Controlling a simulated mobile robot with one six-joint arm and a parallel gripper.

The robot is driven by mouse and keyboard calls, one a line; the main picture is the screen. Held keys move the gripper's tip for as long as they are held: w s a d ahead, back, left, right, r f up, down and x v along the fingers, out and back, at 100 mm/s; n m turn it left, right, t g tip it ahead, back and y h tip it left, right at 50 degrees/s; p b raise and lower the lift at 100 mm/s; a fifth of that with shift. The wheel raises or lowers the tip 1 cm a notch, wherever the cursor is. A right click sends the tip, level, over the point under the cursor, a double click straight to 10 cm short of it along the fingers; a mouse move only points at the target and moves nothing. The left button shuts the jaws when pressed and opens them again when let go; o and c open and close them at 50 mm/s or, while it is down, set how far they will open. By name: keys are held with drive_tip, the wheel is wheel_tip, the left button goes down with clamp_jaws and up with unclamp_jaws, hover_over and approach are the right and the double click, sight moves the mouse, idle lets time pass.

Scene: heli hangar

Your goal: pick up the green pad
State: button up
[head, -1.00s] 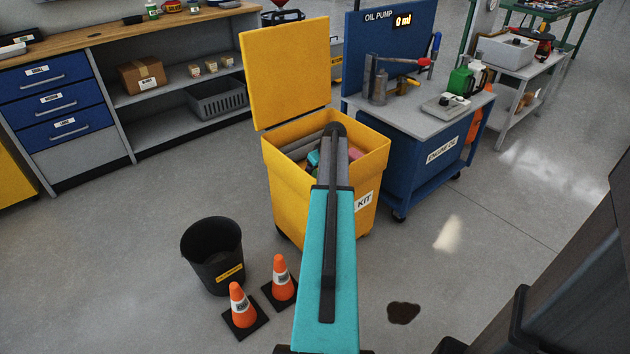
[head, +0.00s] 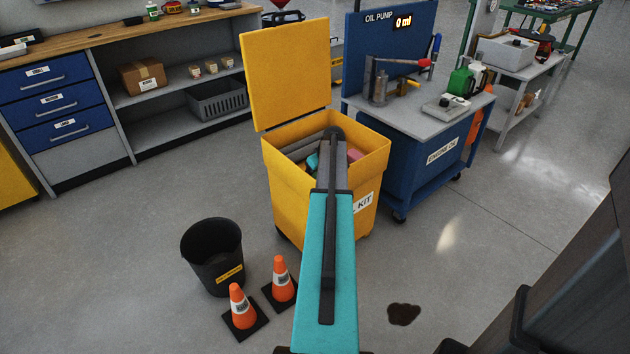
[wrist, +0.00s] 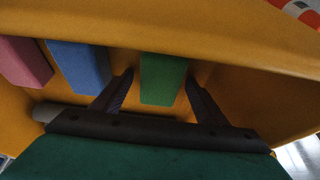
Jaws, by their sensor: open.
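The green pad (wrist: 162,80) is a block inside the yellow kit bin (head: 284,203). In the wrist view it lies between the two dark fingers of my gripper (wrist: 160,88), with a gap showing on each side. The gripper is open and its fingertips reach alongside the pad. A blue pad (wrist: 80,66) and a pink pad (wrist: 24,62) lie to its left. In the head view my arm reaches down into the bin and hides the gripper and the green pad.
The bin's raised lid (head: 287,72) stands at its back. The blue oil pump cart (head: 415,165) is close on its right. A black bucket (head: 212,255) and two orange cones (head: 241,306) stand in front to the left. A dark spill (head: 403,313) marks the floor.

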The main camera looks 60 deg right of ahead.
sight(315, 175)
drive_tip(key=shift+f, duration=0.15)
drive_tip(key=c, duration=1.2)
wheel_tip(315, 175, up, 10)
drive_tip(key=shift+r+p, duration=0.2)
drive_tip(key=shift+p, duration=0.5)
